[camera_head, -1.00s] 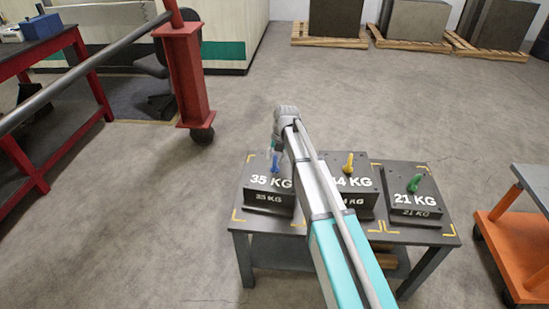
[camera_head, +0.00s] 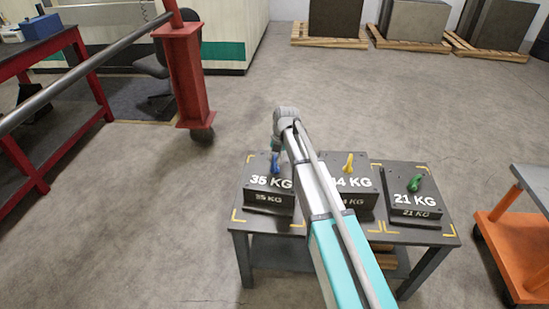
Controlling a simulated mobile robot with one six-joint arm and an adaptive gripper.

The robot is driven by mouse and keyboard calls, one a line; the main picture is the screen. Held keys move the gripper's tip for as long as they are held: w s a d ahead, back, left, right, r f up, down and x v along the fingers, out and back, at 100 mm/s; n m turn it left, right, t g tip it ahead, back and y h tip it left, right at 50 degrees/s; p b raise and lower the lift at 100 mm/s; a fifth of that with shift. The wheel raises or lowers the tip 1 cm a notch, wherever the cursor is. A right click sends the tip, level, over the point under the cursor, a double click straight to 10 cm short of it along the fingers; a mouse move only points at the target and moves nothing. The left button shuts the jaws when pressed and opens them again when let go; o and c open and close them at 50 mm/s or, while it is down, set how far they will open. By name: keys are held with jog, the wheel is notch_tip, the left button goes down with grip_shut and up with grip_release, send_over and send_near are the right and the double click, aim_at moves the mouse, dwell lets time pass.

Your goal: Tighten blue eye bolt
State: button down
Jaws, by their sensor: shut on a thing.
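The blue eye bolt (camera_head: 276,163) stands on top of the dark mould base marked 35 KG (camera_head: 268,198), at the left of the table. My gripper (camera_head: 277,153) reaches down over it from above and is shut on the blue eye bolt. The fingertips are small and partly hidden by the bolt and my arm. How far the bolt is screwed in cannot be told.
A mould base marked 44 KG (camera_head: 355,198) with a yellow eye bolt (camera_head: 348,163) is partly behind my arm. A 21 KG base (camera_head: 412,209) with a green eye bolt (camera_head: 415,183) stands at right. An orange cart (camera_head: 520,240) stands further right. A red post (camera_head: 183,75) rises at left.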

jog(key=m, duration=0.5)
jog(key=shift+t, duration=0.4)
jog(key=m+h, duration=0.1)
jog(key=m, duration=0.3)
jog(key=shift+a+m+t, duration=0.1)
jog(key=shift+m+t, duration=0.2)
jog(key=m, duration=0.4)
jog(key=shift+m+h, duration=0.3)
jog(key=shift+h, duration=0.1)
jog(key=m, duration=0.4)
jog(key=shift+m+h, duration=0.3)
jog(key=shift+h, duration=0.1)
jog(key=m, duration=0.4)
jog(key=shift+w+a+h, duration=0.1)
jog(key=shift+w+h, duration=0.05)
jog(key=shift+h, duration=0.25)
jog(key=m, duration=0.5)
jog(key=shift+h, duration=0.3)
jog(key=m+g, duration=0.1)
jog(key=m, duration=0.3)
jog(key=shift+w+m, duration=0.1)
jog(key=shift+m, duration=0.2)
jog(key=shift+m+g, duration=0.6)
jog(key=shift+m, duration=1.6)
